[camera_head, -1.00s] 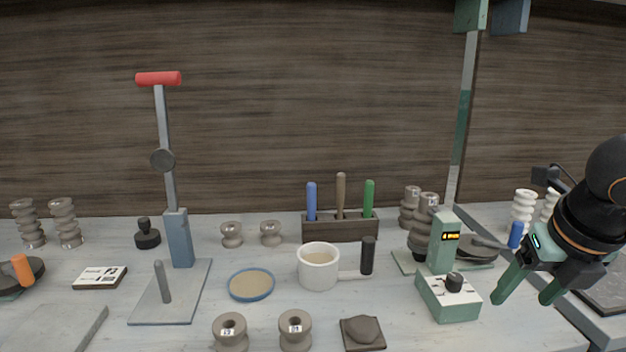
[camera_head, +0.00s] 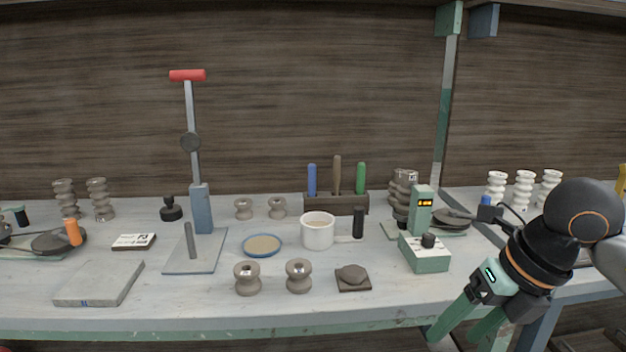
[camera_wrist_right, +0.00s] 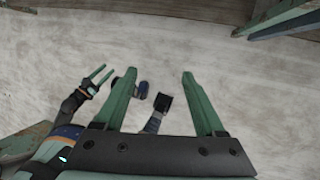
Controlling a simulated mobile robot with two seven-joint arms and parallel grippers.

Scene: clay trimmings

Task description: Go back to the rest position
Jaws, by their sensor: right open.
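My right gripper (camera_head: 457,335) is at the lower right of the head view, in front of the table's front edge. Its green fingers are apart, with nothing between them. In the right wrist view my right gripper (camera_wrist_right: 157,85) points at a pale, bare floor, its two fingers spread wide. My left gripper is not in the head view. A small pair of green fingers, on an arm of mine, shows at the left of the right wrist view; I take it to be my left gripper (camera_wrist_right: 101,75), with its fingers apart.
The worktable (camera_head: 390,300) holds a red-handled press (camera_head: 201,205), a white mug (camera_head: 317,233), a tool rack (camera_head: 335,205), a green device (camera_head: 424,255), several grey spools and a grey slab (camera_head: 100,284). A green post (camera_head: 443,120) rises behind. Floor in front looks clear.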

